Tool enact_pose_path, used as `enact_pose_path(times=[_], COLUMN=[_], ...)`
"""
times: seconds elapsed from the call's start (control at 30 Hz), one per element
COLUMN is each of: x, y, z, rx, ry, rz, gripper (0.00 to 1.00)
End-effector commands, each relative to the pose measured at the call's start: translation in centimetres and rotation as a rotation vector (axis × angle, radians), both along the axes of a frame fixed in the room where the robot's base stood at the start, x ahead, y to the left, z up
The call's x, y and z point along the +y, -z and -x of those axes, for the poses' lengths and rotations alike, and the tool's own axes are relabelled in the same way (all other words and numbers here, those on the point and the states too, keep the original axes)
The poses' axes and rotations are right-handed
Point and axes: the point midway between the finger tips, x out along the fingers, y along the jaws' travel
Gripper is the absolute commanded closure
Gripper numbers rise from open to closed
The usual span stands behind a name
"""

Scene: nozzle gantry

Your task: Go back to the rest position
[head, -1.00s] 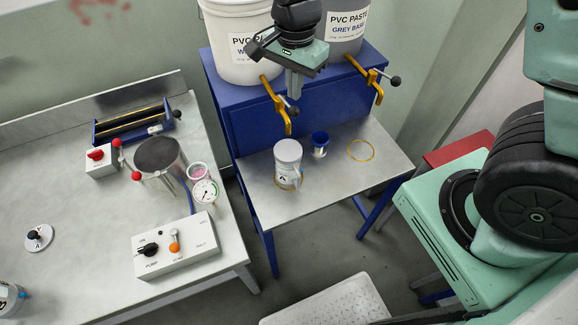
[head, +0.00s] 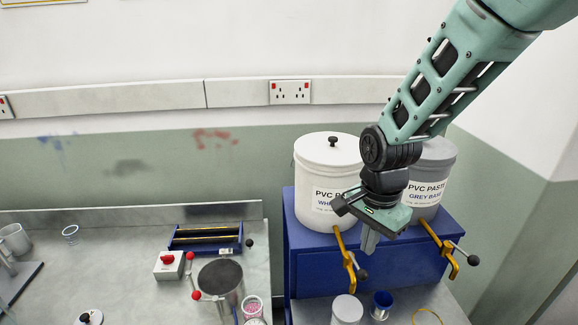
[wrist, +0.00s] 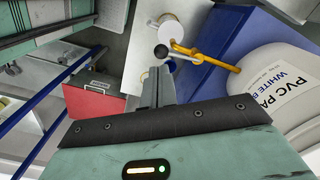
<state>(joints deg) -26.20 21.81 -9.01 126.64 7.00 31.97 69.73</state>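My gripper (head: 369,242) hangs in front of the paste buckets, above the small metal shelf (head: 398,300) and between the two yellow taps. Its two fingers point down and appear together with nothing between them; the wrist view shows the fingers (wrist: 158,90) as well. The white bucket (head: 322,190) labelled PVC paste is behind it on the left. The grey bucket (head: 428,190) is behind it on the right, partly hidden by my arm.
The left yellow tap (head: 345,257) is close beside my fingers; the right tap (head: 437,247) is farther off. A white-lidded jug (head: 347,309), a blue cup (head: 381,304) and a yellow ring (head: 428,317) are below.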

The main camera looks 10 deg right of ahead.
Motion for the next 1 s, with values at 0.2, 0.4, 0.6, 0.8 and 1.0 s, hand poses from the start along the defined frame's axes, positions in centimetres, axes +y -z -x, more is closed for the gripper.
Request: enact_pose_path(times=[0.2, 0.4, 0.6, 0.8, 1.0], x=[3.8, 6.1, 6.1, 5.9, 5.9], y=[2.9, 5.7, 7.6, 7.7, 7.6], z=[5.8, 13.8, 18.6, 19.7, 19.7], rx=[-0.004, -0.037, -0.052, -0.050, -0.050], ry=[-0.485, -1.147, -1.578, -1.691, -1.688], rz=[-0.067, -0.084, -0.050, -0.037, -0.038], gripper=[1.00, 1.00, 1.00, 1.00, 1.00])
